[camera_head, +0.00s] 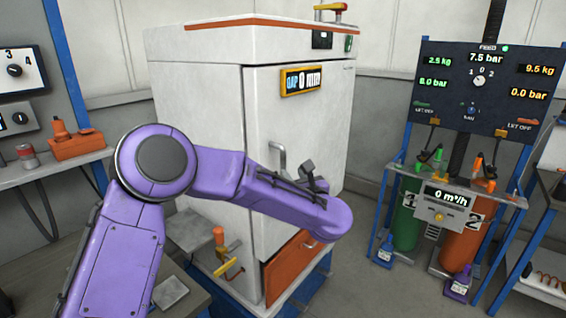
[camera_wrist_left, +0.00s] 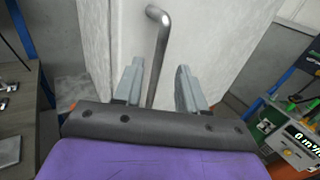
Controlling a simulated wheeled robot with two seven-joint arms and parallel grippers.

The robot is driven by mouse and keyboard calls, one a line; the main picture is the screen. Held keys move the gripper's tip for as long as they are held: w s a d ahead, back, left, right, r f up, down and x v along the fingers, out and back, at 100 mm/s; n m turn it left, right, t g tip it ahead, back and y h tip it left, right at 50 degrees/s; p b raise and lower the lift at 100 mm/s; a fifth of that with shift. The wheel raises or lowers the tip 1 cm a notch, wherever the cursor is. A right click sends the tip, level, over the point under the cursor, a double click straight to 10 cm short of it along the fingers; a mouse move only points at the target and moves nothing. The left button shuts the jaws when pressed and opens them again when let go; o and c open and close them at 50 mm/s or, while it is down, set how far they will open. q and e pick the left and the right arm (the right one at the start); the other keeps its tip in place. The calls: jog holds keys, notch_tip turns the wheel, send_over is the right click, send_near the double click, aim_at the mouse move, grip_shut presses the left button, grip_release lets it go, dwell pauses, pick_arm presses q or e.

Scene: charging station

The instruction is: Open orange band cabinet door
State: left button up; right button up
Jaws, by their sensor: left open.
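The white cabinet (camera_head: 197,110) has an orange band (camera_head: 280,22) along its top edge. Its door (camera_head: 318,125) looks shut and bears a "GAP 0 mm" display (camera_head: 300,80). A grey metal bar handle (camera_head: 279,152) is on the door's left side, its lower part hidden by my purple arm. In the left wrist view the handle (camera_wrist_left: 160,40) runs down between the two fingers of my left gripper (camera_wrist_left: 160,68). The gripper is open, and no contact with the handle is visible. In the head view the gripper (camera_head: 306,170) is partly hidden by its wrist. My right gripper is out of view.
An orange drawer panel (camera_head: 291,265) and a yellow-handled valve (camera_head: 228,262) sit low on the cabinet. A gauge stand (camera_head: 466,90) with green (camera_head: 407,222) and orange (camera_head: 462,243) cylinders stands to the right. A workbench (camera_head: 50,172) is at left. Floor between cabinet and stand is clear.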

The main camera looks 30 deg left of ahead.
aim_at(284, 163)
pick_arm(q)
jog(key=p+x, duration=0.4)
jog(key=x, duration=0.6)
jog(key=shift+w+f, duration=0.15)
